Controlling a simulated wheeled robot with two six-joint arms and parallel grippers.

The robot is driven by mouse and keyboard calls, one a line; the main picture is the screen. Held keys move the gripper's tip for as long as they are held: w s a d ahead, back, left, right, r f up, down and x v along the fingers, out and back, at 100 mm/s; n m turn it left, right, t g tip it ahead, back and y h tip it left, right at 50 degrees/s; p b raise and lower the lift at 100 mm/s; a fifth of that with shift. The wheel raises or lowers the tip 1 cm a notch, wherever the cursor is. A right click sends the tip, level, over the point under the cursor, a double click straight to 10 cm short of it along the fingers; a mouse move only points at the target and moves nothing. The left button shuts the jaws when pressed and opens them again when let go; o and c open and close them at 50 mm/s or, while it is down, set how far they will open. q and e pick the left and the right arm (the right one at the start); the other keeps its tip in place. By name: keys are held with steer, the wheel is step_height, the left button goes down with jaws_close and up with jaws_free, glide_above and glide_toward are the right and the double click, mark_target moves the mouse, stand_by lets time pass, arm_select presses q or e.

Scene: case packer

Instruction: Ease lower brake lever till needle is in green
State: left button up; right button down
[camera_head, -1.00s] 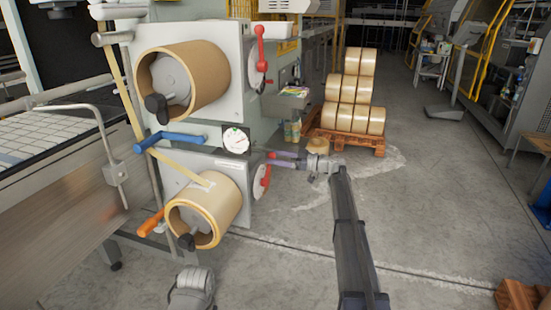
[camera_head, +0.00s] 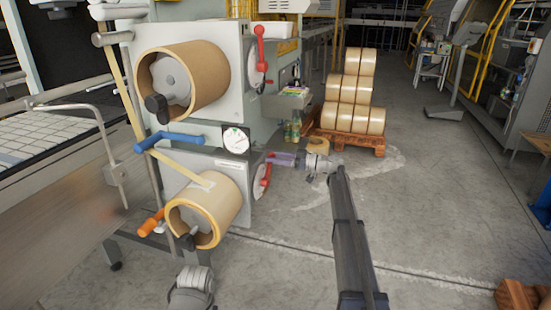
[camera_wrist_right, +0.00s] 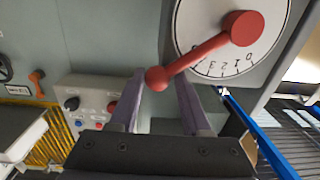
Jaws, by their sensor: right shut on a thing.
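The lower brake lever (camera_head: 265,176) is red and sits on a white dial at the right side of the lower roll unit. In the right wrist view the lever (camera_wrist_right: 205,52) slants down-left from its round hub across the numbered dial (camera_wrist_right: 222,68). Its ball end lies between the two purple fingers of my right gripper (camera_wrist_right: 157,92), which is shut on it. In the head view my right gripper (camera_head: 281,159) reaches the lever from the right. The round gauge (camera_head: 236,140) has a white face with some green; its needle is too small to read.
The upper brake lever (camera_head: 261,48) is red, above. A blue handle (camera_head: 170,137) and an orange handle (camera_head: 151,222) stick out beside the tape rolls. A pallet (camera_head: 350,141) with stacked rolls stands behind my right arm.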

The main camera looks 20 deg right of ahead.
steer(key=shift+d, duration=0.1)
stand_by(0.8)
steer(key=shift+s+a+r+n+p, duration=0.25)
steer(key=shift+s+r+n+p, duration=0.1)
steer(key=shift+r+n+p, duration=0.15)
steer(key=shift+s+a+r+n+p, duration=0.2)
steer(key=shift+s+r+n+p, duration=0.15)
steer(key=shift+n+p, duration=0.2)
steer(key=shift+s+a+r+n, duration=0.35)
steer(key=shift+s+n, duration=0.1)
steer(key=shift+n, duration=0.5)
steer(key=shift+c, duration=2.1)
jaws_free()
steer(key=shift+d, duration=0.1)
steer(key=v, duration=0.7)
steer(key=shift+s+d+p, duration=0.2)
steer(key=shift+d+p, duration=0.05)
steer(key=shift+p, duration=0.05)
